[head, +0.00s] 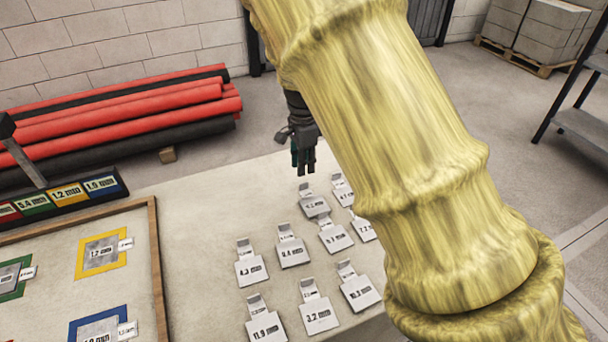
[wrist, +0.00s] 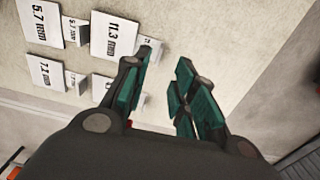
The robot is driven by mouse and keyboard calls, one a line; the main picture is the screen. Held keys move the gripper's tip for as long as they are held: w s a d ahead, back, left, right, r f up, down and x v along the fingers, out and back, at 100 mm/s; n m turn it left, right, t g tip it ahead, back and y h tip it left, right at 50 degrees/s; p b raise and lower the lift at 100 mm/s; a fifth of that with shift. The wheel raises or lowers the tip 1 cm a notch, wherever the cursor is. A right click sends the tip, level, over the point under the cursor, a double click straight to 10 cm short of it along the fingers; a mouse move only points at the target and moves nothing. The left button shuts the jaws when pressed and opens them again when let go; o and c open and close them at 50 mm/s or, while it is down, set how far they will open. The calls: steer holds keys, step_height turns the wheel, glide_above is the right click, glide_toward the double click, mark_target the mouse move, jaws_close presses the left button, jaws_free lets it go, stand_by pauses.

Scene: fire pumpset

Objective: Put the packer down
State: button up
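My gripper (head: 303,168) is above the far end of the table, beyond the loose packers. In the wrist view its two green-padded fingers (wrist: 163,88) are apart, with only the pale tabletop visible between them. Several grey packers with tabs and white thickness labels lie on the table, such as the 3.2 mm packer (head: 319,316). The 11.3 mm packer (wrist: 113,36) lies beside the left finger in the wrist view. On the framed board, one packer (head: 101,254) lies inside a yellow outline, another (head: 98,332) in a blue one, and another (head: 8,276) in a green one.
A wooden rim (head: 157,255) edges the board. Coloured label plates (head: 70,194) stand at its back. Red and black pipes (head: 130,112) are stacked on the floor by the wall. A pallet of blocks (head: 535,32) stands at the back right. My arm hides the table's right side.

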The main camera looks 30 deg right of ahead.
steer(key=shift+r, duration=2.2)
